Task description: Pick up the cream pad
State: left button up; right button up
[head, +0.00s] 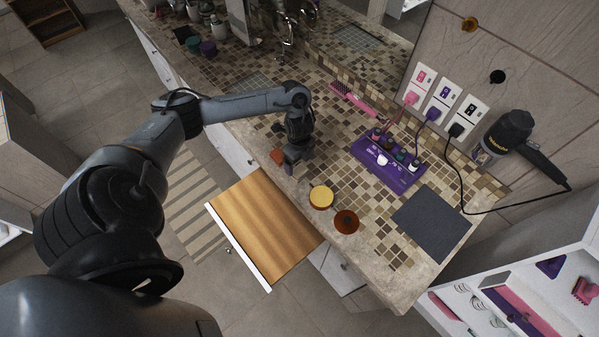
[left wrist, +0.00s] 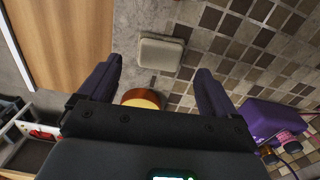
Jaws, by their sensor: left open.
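The cream pad (left wrist: 160,53) shows in the left wrist view as a small, pale grey-cream block with rounded corners. It lies on the counter near the edge between stone and mosaic. My left gripper (head: 292,164) points down over the counter. In the left wrist view its open fingers (left wrist: 160,70) stand on either side of the pad's line, with nothing held between them. I cannot tell how high the fingers are above the pad. In the head view I cannot make out the pad; the gripper seems to hide it. My right gripper is not in view.
An amber jar with a yellow top (head: 321,197) stands close to the gripper, beside a brown round lid (head: 346,222). A wooden panel (head: 262,222) juts out below the counter edge. A dark slate mat (head: 432,222) lies farther right.

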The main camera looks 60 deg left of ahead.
aim_at(300, 170)
pick_arm(q)
jog(key=shift+f, duration=2.25)
jog(key=shift+c, duration=0.3)
jog(key=c, duration=1.1)
